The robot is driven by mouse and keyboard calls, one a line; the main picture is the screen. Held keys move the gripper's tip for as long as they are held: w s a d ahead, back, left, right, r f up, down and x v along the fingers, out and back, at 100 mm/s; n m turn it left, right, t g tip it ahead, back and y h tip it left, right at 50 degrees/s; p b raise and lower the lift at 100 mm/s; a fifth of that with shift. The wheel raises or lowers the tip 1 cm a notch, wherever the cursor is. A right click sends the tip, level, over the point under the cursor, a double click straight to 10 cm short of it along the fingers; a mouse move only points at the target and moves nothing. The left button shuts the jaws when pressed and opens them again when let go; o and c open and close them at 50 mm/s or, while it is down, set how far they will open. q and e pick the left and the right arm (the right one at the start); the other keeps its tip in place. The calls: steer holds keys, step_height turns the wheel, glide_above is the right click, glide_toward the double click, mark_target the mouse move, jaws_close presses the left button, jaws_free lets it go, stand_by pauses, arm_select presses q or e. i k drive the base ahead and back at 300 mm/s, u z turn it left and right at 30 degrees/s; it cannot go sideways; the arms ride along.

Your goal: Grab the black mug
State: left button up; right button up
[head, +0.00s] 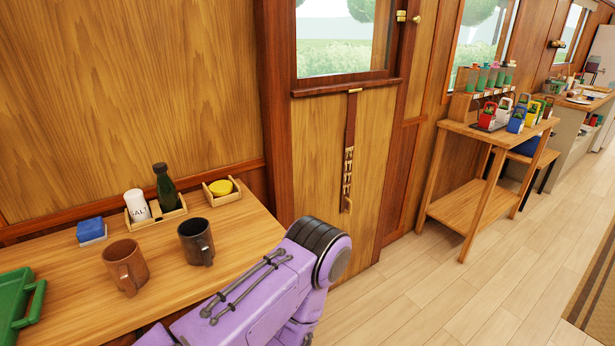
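The black mug (196,243) stands upright on the wooden table (245,232) at the left of the head view. Its handle faces the lower right. A brown mug (126,267) stands to its left, apart from it. A purple link of one of my arms covers the table's front right part, in front of and to the right of the black mug. Neither gripper shows in the picture.
Behind the mugs stand a wooden caddy with a salt shaker (137,205) and a dark bottle (165,187), a small box with a yellow item (221,187), and a blue sponge (91,230). A green crate (15,310) is at far left. A wooden shelf stand (478,205) stands right.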

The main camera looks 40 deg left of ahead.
mark_target(195, 233)
steer(key=i, duration=1)
steer(key=u, duration=2.35)
